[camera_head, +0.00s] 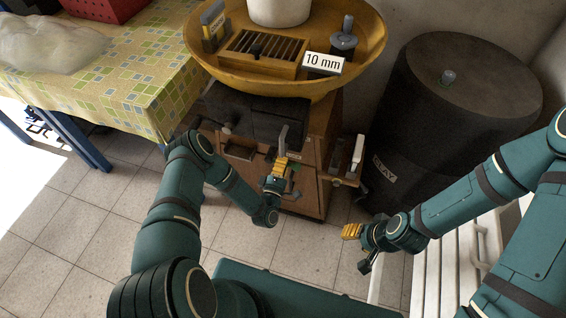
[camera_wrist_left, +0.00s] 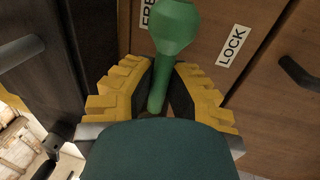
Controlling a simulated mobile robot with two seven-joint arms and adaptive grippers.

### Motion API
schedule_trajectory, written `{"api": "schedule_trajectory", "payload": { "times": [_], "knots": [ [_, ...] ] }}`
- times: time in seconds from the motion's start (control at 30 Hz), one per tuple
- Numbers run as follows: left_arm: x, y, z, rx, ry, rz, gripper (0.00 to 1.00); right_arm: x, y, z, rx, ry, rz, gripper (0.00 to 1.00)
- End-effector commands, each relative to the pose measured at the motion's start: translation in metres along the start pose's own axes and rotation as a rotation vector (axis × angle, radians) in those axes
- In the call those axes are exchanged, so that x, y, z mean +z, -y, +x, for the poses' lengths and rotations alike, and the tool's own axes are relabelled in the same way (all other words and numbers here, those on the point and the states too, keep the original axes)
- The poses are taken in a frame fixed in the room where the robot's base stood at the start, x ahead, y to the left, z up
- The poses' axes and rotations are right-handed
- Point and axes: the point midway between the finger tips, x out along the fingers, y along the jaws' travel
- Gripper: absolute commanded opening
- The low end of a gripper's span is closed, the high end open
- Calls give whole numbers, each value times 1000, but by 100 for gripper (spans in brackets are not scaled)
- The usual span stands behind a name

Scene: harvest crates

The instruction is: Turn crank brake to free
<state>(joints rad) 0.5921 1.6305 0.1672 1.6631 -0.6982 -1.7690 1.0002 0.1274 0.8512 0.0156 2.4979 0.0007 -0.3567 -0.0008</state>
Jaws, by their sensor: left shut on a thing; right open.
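The crank brake is a green lever (camera_wrist_left: 175,28) with a rounded knob, on a brown wooden cabinet front in the left wrist view. My left gripper (camera_head: 280,165) has its yellow-padded fingers shut on the lever's shaft; they also show in the left wrist view (camera_wrist_left: 163,85). A partly hidden label (camera_wrist_left: 148,13) reading "FRE" lies to the upper left of the knob. A "LOCK" label (camera_wrist_left: 233,47) lies to the right. The knob is closer to the "FRE" label. My right gripper (camera_head: 352,232) is open and empty, away from the cabinet (camera_head: 312,185).
A yellow basin (camera_head: 375,45) with a "10 mm" sign (camera_head: 323,63) tops the cabinet. A dark drum (camera_head: 410,120) labelled "CLAY" stands to its right. A table with a checked cloth (camera_head: 130,85) is at left. A white slatted bench (camera_head: 440,270) is near my right arm.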

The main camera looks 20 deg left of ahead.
Motion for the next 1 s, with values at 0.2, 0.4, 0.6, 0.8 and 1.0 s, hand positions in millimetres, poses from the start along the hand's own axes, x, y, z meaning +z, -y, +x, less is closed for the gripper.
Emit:
{"api": "schedule_trajectory", "payload": {
  "times": [0.2,0.4,0.6,0.8,1.0],
  "knots": [
    [2,0,-1,-1,4,-5,16,0,0,0,0,0,0,47],
    [1,0,0,0,2,-2,46,0,0,0,0,0,0,47],
    [1,0,-1,0,1,-1,46,0,0,0,0,0,0,47],
    [0,1,-19,-3,1,-3,46,0,0,0,0,0,0,47],
    [1,1,-60,-5,1,-4,46,0,0,0,0,0,0,47]
  ]
}}
